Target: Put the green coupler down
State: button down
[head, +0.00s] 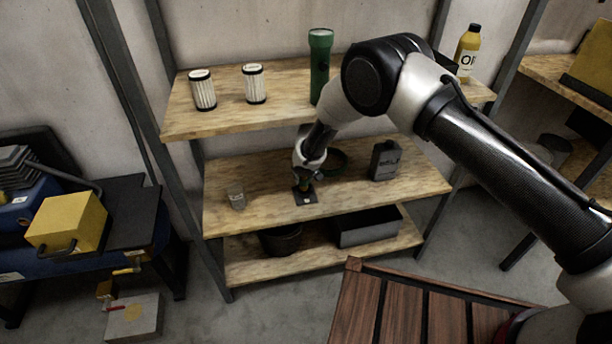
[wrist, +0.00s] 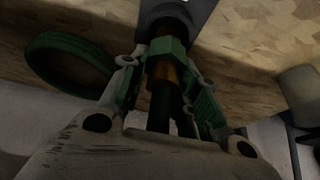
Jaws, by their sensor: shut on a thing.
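The green coupler (wrist: 166,50) has a green hexagonal collar with brass-coloured parts. It shows small and mostly hidden under my gripper in the head view. My gripper (wrist: 163,88) is shut on it, with a finger on either side; in the head view my gripper (head: 303,183) is low over the middle shelf board (head: 255,178). A small dark square plate (head: 305,197) lies on that board right below; in the wrist view the plate (wrist: 192,10) is just beyond the coupler's far end. I cannot tell whether the coupler touches the plate.
A dark green ring (head: 335,162) lies close behind my gripper. The upper shelf (head: 215,119) holds two white filters and a green flashlight (head: 320,62). The board's front right is bare.

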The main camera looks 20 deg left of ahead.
jog(key=shift+f, duration=0.7)
jog(key=c, duration=1.1)
grip_release()
jog(key=shift+f, duration=0.15)
jog(key=shift+o, duration=0.2)
